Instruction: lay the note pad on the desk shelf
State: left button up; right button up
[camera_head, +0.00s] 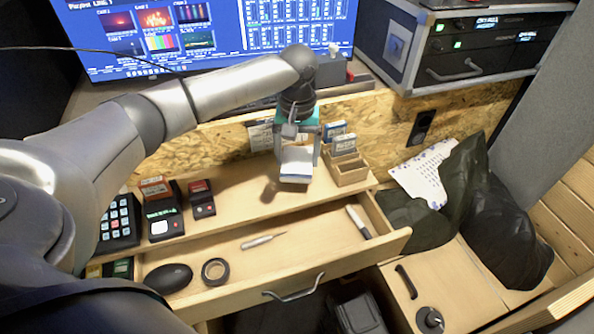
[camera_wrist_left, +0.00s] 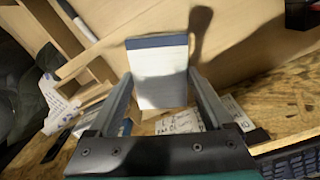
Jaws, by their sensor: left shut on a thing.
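The note pad (camera_head: 297,166) is white with a blue band along one edge. My left gripper (camera_head: 298,150) is shut on it, with the fingers on its two sides, and points down over the desk shelf. In the left wrist view the note pad (camera_wrist_left: 158,78) sits between the two fingers (camera_wrist_left: 160,90). The desk shelf (camera_head: 237,191) is a pale wooden ledge above the drawer. The pad's shadow falls on the shelf to its left, so the pad seems to hang a little above it. My right gripper is not in view.
A wooden card box (camera_head: 347,172) stands just right of the pad. Card readers (camera_head: 161,211) and a keypad (camera_head: 119,222) stand at the shelf's left. The open drawer (camera_head: 290,258) below holds a pen, tape and a mouse-shaped black thing. The shelf's middle is clear.

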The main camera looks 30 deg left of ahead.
aim_at(297, 161)
pick_arm(q)
notch_tip(297, 161, down, 4)
jog(key=shift+r+b, duration=0.25)
jog(key=shift+b, duration=0.2)
jog(key=shift+f, duration=0.5)
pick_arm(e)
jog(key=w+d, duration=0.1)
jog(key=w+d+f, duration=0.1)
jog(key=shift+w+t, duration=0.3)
pick_arm(q)
jog(key=o, duration=1)
jog(key=shift+o, duration=0.8)
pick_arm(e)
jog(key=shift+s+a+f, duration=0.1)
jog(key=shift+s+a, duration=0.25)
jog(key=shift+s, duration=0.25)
